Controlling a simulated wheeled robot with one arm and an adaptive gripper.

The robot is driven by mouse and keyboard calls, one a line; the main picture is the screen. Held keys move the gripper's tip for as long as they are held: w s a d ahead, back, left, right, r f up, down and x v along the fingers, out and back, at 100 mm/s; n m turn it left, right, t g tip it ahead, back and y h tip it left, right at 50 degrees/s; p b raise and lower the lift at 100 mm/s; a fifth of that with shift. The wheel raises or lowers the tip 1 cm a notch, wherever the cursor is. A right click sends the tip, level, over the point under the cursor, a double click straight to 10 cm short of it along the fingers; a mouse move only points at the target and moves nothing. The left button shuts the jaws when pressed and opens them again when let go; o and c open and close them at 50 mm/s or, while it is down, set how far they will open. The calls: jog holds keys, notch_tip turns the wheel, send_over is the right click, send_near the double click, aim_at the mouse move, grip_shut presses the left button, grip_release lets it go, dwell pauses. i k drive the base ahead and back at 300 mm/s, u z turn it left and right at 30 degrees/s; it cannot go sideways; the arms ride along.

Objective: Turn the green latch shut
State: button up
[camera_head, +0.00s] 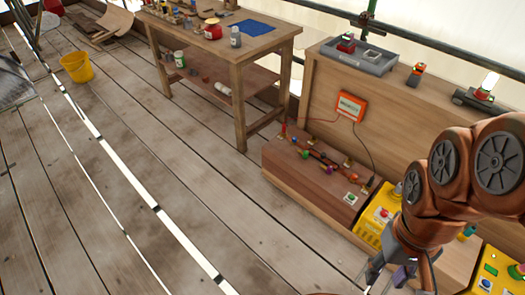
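My gripper (398,277) is at the bottom edge, right of centre, below my copper-coloured arm. Its grey fingers are partly cut off by the frame, and a small purple piece shows near them. I cannot tell whether it is open or shut. A low brown wooden box (300,190) stands left of and beyond the gripper. Its top carries several small coloured knobs (328,169) and a white plate with a green part (350,198). These are too small to tell which, if any, is the green latch, or how it is turned.
A yellow box (372,222) stands between the wooden box and my arm; another yellow box (492,274) is at lower right. Behind is a bench with a grey tray (358,57) and an orange sign box (350,106). A worktable (240,72) stands further back. The plank floor at left is mostly clear.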

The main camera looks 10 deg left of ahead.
aim_at(305, 154)
jog(key=u, duration=0.45)
jog(key=i, duration=1.2)
jog(key=z, duration=0.4)
